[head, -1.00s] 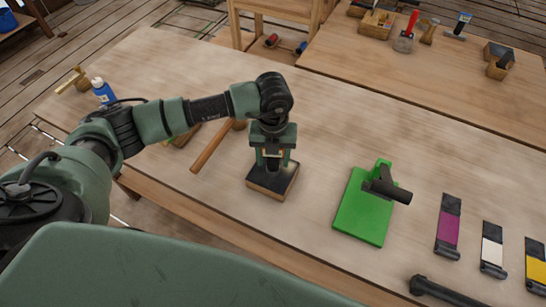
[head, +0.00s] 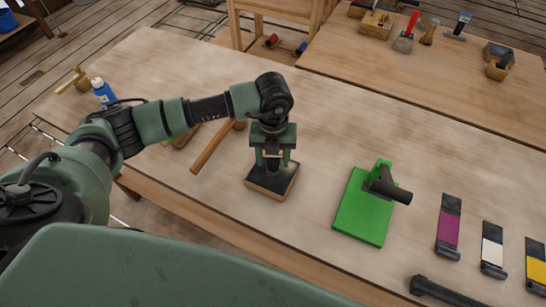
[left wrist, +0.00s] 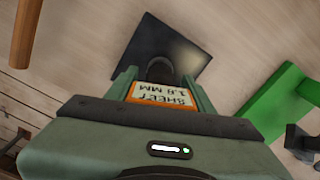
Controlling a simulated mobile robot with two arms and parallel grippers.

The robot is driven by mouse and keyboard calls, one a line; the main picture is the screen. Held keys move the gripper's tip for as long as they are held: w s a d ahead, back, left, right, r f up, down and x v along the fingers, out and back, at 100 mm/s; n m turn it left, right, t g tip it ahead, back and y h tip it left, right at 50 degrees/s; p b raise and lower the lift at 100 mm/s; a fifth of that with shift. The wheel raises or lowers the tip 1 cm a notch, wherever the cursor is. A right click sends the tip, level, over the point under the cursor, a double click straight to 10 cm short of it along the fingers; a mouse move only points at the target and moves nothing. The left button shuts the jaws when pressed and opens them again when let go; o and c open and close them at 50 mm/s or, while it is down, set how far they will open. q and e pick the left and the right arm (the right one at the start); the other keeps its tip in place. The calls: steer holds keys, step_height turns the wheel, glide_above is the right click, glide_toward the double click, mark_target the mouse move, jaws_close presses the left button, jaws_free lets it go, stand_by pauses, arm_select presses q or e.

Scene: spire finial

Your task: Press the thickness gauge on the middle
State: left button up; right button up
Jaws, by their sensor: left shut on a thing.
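The thickness gauge (left wrist: 160,92) appears to be the thing between my left gripper's fingers; its orange-edged label reads "SHEET 1.8 MM". My left gripper (head: 272,163) is shut on it and points down. Directly below is a dark square plate (left wrist: 185,50), which in the head view tops a wood-edged block (head: 270,187) on the table. The gauge stands over the plate, and the fingers hide much of it. I cannot tell exactly where its lower end meets the plate. My right gripper is not in view.
A green board (head: 362,210) with a dark-handled tool lies to the right on the table (head: 330,120). Further right are purple (head: 447,227), white (head: 492,250) and yellow (head: 537,265) strips. A wooden-handled hammer (head: 213,146) lies just left of the block.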

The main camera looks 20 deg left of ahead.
arm_select(q)
steer(key=shift+r+p, duration=1.65)
steer(key=shift+r, duration=0.85)
steer(key=shift+f, duration=0.2)
steer(key=shift+f+b, duration=2.1)
steer(key=shift+f, duration=0.1)
steer(key=o, duration=1.6)
steer(key=shift+o, duration=0.2)
steer(key=shift+r, duration=0.15)
